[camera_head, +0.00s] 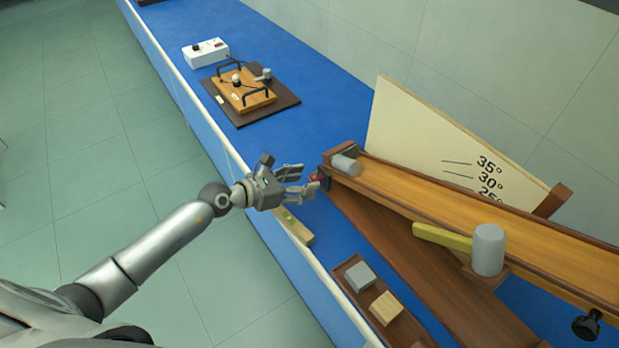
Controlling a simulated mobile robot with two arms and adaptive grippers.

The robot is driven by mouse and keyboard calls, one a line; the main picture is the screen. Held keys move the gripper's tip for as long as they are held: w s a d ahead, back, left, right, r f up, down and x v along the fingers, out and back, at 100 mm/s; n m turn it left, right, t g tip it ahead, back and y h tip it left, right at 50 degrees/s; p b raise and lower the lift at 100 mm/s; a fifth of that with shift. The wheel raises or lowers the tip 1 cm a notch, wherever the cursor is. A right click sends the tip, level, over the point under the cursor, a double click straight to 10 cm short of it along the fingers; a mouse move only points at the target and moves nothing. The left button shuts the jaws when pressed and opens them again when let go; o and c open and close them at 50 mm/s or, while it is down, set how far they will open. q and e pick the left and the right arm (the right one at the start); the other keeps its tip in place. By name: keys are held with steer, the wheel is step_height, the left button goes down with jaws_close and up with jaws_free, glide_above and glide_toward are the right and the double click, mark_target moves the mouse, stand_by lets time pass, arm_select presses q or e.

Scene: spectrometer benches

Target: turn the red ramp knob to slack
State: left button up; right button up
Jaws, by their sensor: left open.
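The knob's setting cannot be read from here. My right gripper is not in view.
A grey cylinder (345,165) sits at the ramp's upper end. An angle board (420,130) stands behind. A tray (350,268) holds two blocks. Blue bench (190,60) is clear between ramp and wooden apparatus (246,92).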

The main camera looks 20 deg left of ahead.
mark_target(317, 179)
arm_select(q)
steer(key=shift+x, duration=1.4)
steer(key=c, duration=1)
